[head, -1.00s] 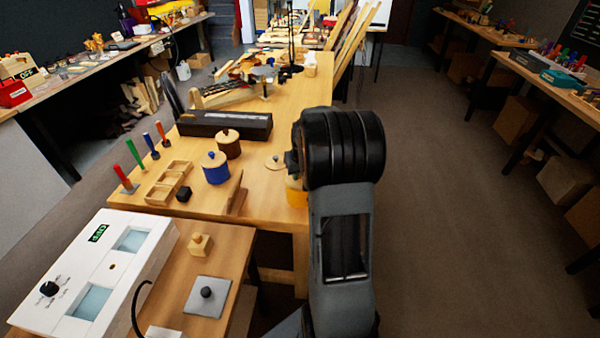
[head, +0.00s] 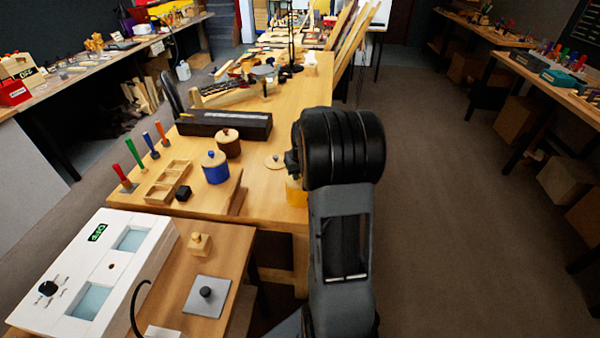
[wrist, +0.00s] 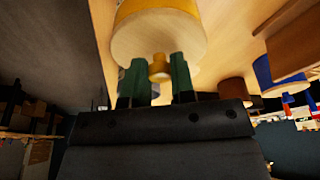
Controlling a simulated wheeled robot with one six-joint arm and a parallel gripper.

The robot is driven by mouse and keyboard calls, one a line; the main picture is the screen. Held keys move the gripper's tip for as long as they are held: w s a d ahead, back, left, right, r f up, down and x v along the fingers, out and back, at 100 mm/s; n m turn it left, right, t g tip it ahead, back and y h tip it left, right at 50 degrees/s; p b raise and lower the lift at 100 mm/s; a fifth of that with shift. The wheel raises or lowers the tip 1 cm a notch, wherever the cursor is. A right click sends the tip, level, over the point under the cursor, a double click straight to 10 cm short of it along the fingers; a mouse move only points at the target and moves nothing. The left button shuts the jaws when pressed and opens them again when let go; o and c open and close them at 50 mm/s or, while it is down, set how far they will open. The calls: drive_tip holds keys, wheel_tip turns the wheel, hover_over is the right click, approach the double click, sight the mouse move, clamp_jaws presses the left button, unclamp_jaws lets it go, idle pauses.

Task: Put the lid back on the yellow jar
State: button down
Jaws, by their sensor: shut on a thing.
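My gripper (wrist: 158,82) has its green fingers shut on the yellow knob (wrist: 159,67) of a round pale wooden lid (wrist: 160,38) in the wrist view. The yellow jar (wrist: 155,5) shows just beyond the lid, lined up with it. Whether the lid touches or sits fully on the jar I cannot tell. In the head view the yellow jar (head: 296,194) stands near the right edge of the bench, largely hidden behind my arm. The fingers are hidden there.
A blue jar (head: 215,173) and a brown jar (head: 228,149), both lidded, stand to the left.

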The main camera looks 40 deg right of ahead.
idle(0.9)
drive_tip(key=shift+c, duration=2)
unclamp_jaws()
drive_tip(key=shift+r, duration=0.1)
drive_tip(key=shift+r+p, duration=2.35)
drive_tip(key=shift+r, duration=1)
clamp_jaws()
drive_tip(key=shift+f, duration=0.2)
